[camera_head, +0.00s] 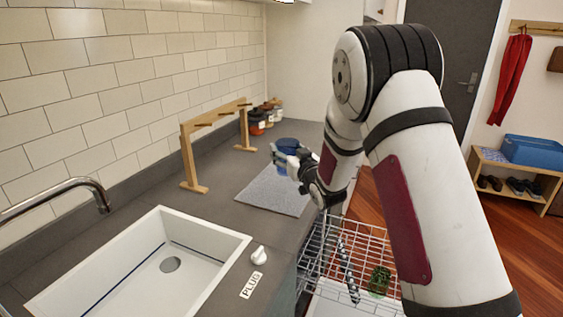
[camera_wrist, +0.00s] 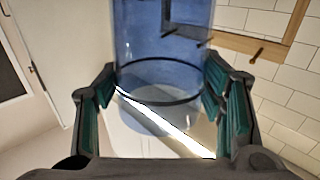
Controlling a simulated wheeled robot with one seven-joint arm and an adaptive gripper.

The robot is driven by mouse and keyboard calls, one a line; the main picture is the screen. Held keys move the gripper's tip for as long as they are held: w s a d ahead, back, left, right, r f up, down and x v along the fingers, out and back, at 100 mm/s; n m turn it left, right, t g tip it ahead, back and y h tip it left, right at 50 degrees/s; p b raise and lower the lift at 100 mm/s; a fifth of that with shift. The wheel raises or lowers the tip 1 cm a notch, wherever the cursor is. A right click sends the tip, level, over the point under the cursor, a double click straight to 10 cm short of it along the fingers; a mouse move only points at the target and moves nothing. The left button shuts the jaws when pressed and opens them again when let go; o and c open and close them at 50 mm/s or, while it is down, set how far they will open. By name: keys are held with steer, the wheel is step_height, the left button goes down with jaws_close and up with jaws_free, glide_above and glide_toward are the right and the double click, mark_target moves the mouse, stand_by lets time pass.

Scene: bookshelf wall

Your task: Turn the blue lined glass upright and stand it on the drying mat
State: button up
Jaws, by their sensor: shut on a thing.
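My gripper (camera_head: 290,163) is shut on the blue lined glass (camera_head: 287,145), over the far end of the grey drying mat (camera_head: 270,197). In the wrist view, the see-through blue glass (camera_wrist: 165,45) lies between the two green-padded fingers of my gripper (camera_wrist: 160,88). A dark line rings the glass near its pale end, close to the palm. In the head view, the fingers cover part of the glass. I cannot tell which end is the mouth, or whether the glass touches the mat.
A wooden rack with pegs (camera_head: 216,118) stands left of the mat, with several jars (camera_head: 262,118) behind. The white sink (camera_head: 150,265) is nearer. A pulled-out wire basket (camera_head: 335,262) holding a green glass (camera_head: 379,280) is below the counter edge. The near part of the mat is bare.

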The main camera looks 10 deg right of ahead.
steer(key=w+f+b, duration=0.1)
steer(key=f+b, duration=0.1)
steer(key=w+f+b, duration=0.1)
steer(key=f, duration=0.1)
steer(key=shift+w, duration=0.3)
steer(key=shift+f+b, duration=1.25)
steer(key=shift+f, duration=1.95)
steer(key=shift+f, duration=0.3)
